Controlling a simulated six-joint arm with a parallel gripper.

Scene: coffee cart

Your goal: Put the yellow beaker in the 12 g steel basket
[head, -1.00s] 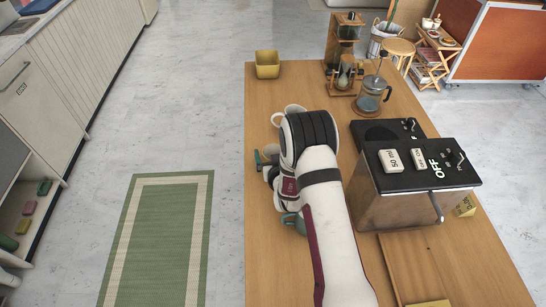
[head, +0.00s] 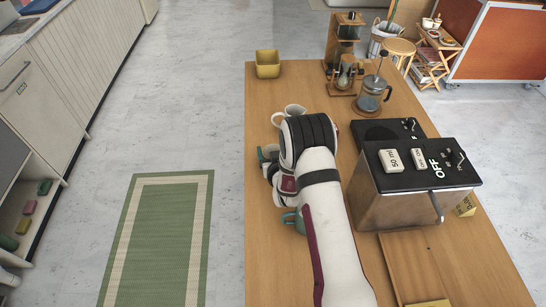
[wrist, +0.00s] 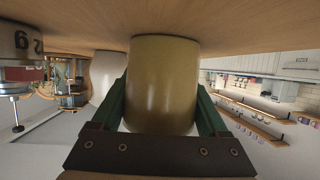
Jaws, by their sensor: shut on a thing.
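In the wrist view, which is upside down, my gripper (wrist: 161,98) has its green fingers on both sides of the yellow beaker (wrist: 163,75), shut on it. The tabletop is close to the beaker; I cannot tell whether they touch. A pale cylinder with a label partly readable as "2 g" (wrist: 20,40) is at the left edge, apart from the beaker; it may be the 12 g basket. In the head view my gripper (head: 266,155) is left of the white arm, near the table's left edge; the arm hides the beaker and labelled cylinder.
A white jug (head: 289,114) stands just beyond my gripper. A teal mug (head: 291,221) is beside my arm. A coffee machine (head: 415,185) and glass press (head: 372,95) are on the right. A square mustard container (head: 267,64) is at the far left corner, with bare wood before it.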

